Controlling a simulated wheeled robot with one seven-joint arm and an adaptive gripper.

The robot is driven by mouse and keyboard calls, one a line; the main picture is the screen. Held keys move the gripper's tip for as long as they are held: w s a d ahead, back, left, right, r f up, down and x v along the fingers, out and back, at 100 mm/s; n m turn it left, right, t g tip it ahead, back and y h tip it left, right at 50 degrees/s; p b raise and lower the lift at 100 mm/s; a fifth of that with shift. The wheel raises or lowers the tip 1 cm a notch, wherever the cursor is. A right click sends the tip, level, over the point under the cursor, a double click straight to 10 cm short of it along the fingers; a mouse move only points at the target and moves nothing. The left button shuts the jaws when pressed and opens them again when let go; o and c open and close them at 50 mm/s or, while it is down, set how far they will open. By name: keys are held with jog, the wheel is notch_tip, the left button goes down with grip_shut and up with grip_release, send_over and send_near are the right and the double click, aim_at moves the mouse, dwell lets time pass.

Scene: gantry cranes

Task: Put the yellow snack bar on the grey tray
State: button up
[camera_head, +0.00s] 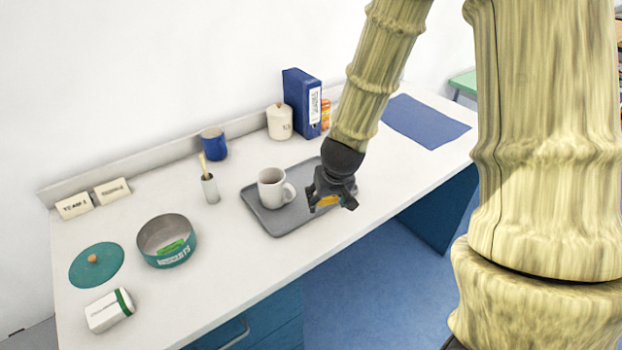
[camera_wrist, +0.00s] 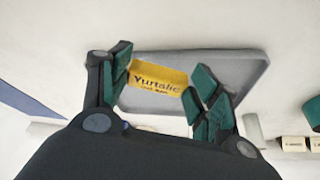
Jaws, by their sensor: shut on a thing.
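The yellow snack bar (camera_wrist: 158,78) is between the fingers of my gripper (camera_wrist: 160,88), which is shut on it. The bar's printed face shows in the wrist view. In the head view my gripper (camera_head: 328,206) is over the right part of the grey tray (camera_head: 285,219), and only a sliver of the bar (camera_head: 327,201) shows. The tray (camera_wrist: 245,72) lies behind the bar in the wrist view. The bar appears held above the tray; the exact gap cannot be told. A white mug (camera_head: 270,189) stands on the tray's left part.
A teal pot (camera_head: 167,241) is to the left. A blue mat (camera_head: 425,120) lies at right. The tray's front right is clear of other objects.

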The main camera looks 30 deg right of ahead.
jog(key=w+d+p, duration=0.1)
jog(key=w+d, duration=0.1)
jog(key=w, duration=0.1)
jog(key=w+d+p, duration=0.1)
jog(key=w, duration=0.3)
jog(key=w+d+f+p, duration=0.1)
jog(key=w+d+p, duration=0.1)
jog(key=w, duration=0.2)
jog(key=shift+w+d, duration=0.25)
jog(key=shift+d, duration=0.05)
jog(key=shift+w+f+p, duration=0.1)
jog(key=shift+f+p, duration=0.45)
jog(key=shift+f, duration=1.35)
jog(key=shift+f, duration=0.1)
jog(key=o, duration=0.9)
jog(key=shift+r, duration=0.2)
jog(key=b+v, duration=0.1)
jog(key=v, duration=1.1)
jog(key=shift+b, duration=0.4)
